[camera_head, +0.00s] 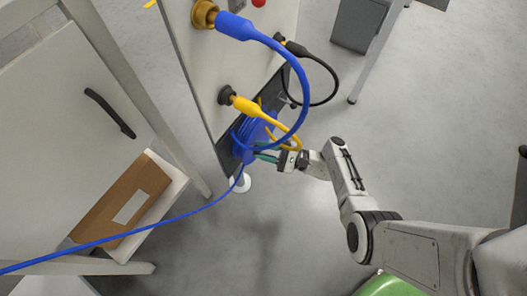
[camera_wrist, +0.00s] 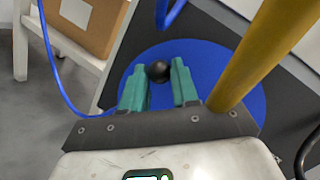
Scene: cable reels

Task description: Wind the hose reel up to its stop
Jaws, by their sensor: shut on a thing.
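The hose reel (camera_head: 241,147) is a blue disc mounted low on the grey cabinet's side. It also shows in the wrist view (camera_wrist: 225,65) as a wide blue disc. A round black crank knob (camera_wrist: 158,71) sits on its face. My gripper (camera_head: 264,152) reaches in from the right at the reel. The blue hose (camera_head: 150,229) runs from the reel down and off to the left. The knob is hidden in the head view.
A thick blue cable (camera_head: 304,95), a yellow cable (camera_head: 273,119) and a black cable (camera_head: 334,75) loop out near my gripper. The yellow one crosses close in front of the wrist camera. A cardboard box (camera_head: 118,205) lies on a shelf at left.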

